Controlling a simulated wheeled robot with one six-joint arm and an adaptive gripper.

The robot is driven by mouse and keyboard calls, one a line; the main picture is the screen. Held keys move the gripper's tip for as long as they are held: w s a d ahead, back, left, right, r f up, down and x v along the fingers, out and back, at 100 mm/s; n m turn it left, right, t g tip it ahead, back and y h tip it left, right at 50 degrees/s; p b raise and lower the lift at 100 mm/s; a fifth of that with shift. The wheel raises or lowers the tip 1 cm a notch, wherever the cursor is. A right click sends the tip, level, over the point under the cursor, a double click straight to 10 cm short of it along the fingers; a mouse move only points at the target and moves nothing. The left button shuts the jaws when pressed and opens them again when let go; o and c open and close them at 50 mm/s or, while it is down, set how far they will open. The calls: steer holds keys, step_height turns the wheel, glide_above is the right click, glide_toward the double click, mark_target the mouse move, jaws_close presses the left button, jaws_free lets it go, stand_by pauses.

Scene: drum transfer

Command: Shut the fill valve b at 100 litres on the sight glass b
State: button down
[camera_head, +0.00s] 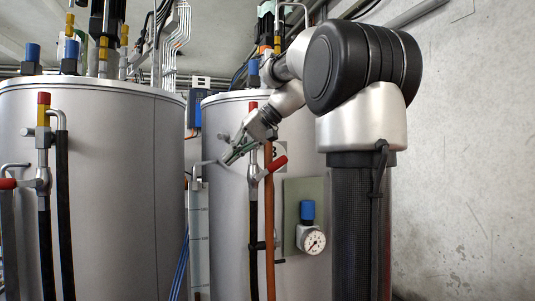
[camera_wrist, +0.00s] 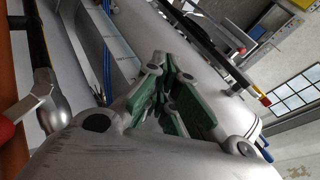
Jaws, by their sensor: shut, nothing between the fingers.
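The tank marked B (camera_head: 225,125) stands behind my gripper. A valve with a red-tipped lever (camera_head: 277,164) sits at its front, above a black hose; the lever slants up to the right. I take it for fill valve b, but no label on it is readable. Part of a red-handled metal valve also shows at the left edge of the wrist view (camera_wrist: 38,97). My gripper (camera_head: 228,160) is shut and empty, left of the valve and apart from the red lever. Its green-padded fingers show in the wrist view (camera_wrist: 163,105). A narrow marked strip (camera_head: 199,240) between the tanks may be sight glass b; its level is unreadable.
Another grey tank (camera_head: 110,180) with a similar red-lever valve (camera_head: 8,184) stands at left. An orange pipe (camera_head: 269,225) runs down beside the black hose. A round gauge (camera_head: 314,241) sits on a plate at right. A bare concrete wall (camera_head: 465,170) closes the right side.

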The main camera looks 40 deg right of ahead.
steer(key=a+f+n+g+h, duration=0.1)
steer(key=a+n+g+h, duration=0.1)
steer(key=a+n+h, duration=0.15)
steer(key=d+r+m+t+h, duration=0.1)
steer(key=d+r+h, duration=1)
steer(key=r, duration=0.1)
glide_above(272, 168)
steer(key=w, duration=0.2)
steer(key=shift+m, duration=0.25)
step_height(272, 168, down, 9)
steer(key=shift+f, duration=0.35)
steer(key=shift+d+y, duration=0.1)
steer(key=shift+y, duration=0.15)
steer(key=shift+s+d+f+t+y, duration=0.1)
steer(key=shift+d+f+t+y, duration=0.1)
steer(key=shift+t+y, duration=0.1)
